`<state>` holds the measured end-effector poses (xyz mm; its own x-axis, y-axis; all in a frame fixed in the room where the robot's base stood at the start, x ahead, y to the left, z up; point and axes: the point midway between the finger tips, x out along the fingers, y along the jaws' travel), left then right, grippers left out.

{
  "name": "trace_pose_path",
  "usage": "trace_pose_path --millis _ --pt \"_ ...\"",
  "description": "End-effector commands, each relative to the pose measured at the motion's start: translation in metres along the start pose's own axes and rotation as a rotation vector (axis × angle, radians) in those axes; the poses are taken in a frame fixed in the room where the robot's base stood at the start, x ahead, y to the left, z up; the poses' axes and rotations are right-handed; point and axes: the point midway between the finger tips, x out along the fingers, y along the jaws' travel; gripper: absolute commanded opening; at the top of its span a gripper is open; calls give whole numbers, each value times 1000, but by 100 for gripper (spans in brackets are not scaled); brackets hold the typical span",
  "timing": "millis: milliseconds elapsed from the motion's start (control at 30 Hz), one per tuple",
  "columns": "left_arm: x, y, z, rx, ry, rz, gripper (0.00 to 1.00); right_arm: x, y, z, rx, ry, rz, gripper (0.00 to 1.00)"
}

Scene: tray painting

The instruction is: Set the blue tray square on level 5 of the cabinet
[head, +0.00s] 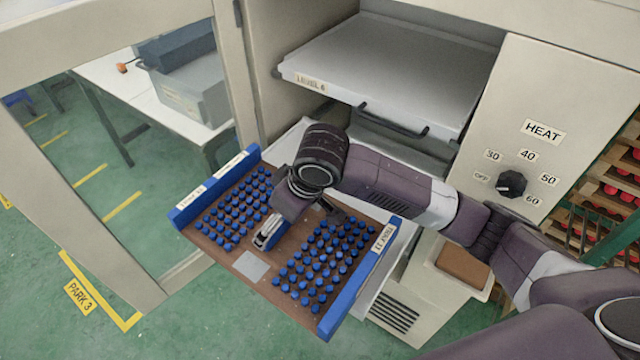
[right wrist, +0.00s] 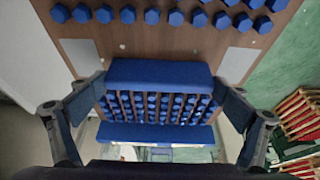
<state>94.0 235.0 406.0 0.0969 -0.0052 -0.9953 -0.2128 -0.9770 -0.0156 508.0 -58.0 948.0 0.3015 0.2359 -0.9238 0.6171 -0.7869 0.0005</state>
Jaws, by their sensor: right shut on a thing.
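The blue tray (head: 352,287) has a brown floor, blue side walls and rows of blue knobs. It is in front of the open cabinet (head: 270,60), below the pulled-out shelf labelled LEVEL 4 (head: 400,70). A pale shelf (head: 395,272) shows behind and beside the tray; its label is hidden, and I cannot tell whether the tray touches it. My right gripper (head: 296,222) is shut on the tray's middle. The right wrist view shows its fingers (right wrist: 160,98) either side of the blue middle part of the tray (right wrist: 118,45). My left gripper is not in view.
A heat panel with a black dial (head: 511,183) is right of the shelves. Green floor is free at the lower left.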

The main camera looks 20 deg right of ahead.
Motion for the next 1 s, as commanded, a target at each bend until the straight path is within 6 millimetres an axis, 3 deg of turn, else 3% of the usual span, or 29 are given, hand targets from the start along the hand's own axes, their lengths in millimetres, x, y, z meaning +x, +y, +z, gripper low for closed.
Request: trace_pose_path --millis 33,233,533,767,1000 --pt "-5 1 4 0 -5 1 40 -4 15 -2 6 4 5 36" --pt "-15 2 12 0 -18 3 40 -5 62 -3 7 5 5 36" --pt "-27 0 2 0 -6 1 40 -5 126 -3 5 6 3 36" --pt "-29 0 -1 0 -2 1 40 -3 143 -2 2 7 2 36" --pt "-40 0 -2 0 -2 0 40 21 143 8 3 5 0 36"
